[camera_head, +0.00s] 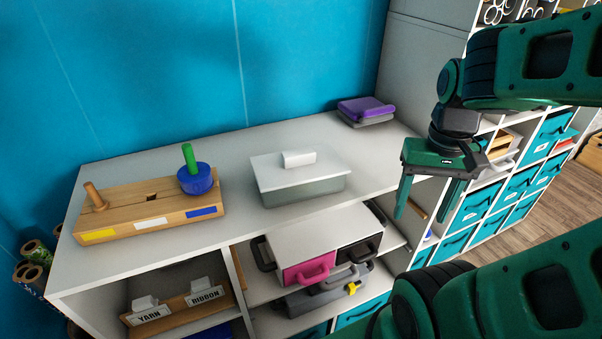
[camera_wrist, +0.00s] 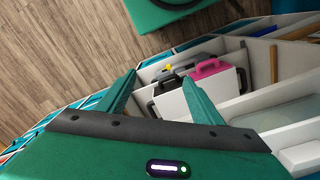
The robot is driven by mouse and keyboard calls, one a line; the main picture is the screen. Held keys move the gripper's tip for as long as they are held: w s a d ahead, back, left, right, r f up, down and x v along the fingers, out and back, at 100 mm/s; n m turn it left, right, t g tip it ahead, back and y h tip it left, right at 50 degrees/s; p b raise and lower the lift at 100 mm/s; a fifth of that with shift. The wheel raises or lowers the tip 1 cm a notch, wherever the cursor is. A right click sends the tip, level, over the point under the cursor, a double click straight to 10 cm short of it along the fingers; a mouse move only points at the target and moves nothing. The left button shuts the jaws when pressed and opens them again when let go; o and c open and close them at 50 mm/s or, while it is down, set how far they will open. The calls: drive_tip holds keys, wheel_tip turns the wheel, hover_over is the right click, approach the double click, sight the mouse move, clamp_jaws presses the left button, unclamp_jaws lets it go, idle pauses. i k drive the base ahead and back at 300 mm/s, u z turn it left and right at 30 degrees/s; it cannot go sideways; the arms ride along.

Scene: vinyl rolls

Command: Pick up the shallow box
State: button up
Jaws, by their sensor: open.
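A shallow box (camera_head: 300,190) with grey sides, a white lid and a white block handle sits on the white counter, in the middle of the head view. In the wrist view, part of a pale box with a white block (camera_wrist: 300,157) shows at the lower right edge and seems to be the same box. My gripper (camera_head: 424,213) is open and empty, to the right of the box and apart from it, near the counter's right end. Its fingers point down. In the wrist view, its two green fingers (camera_wrist: 160,78) are spread with nothing between them.
A wooden stand (camera_head: 150,208) with a blue and green piece stands left on the counter (camera_head: 225,250). A purple-and-grey item (camera_head: 366,111) lies at the back right. Pink, black and grey cases (camera_head: 308,272) fill the shelf below. Teal-drawer shelving (camera_head: 480,205) stands at right.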

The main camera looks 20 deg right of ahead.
sight(293, 194)
drive_tip(key=u, duration=0.8)
drive_tip(key=k, duration=1.9)
drive_tip(key=z, duration=0.75)
drive_tip(key=i, duration=1)
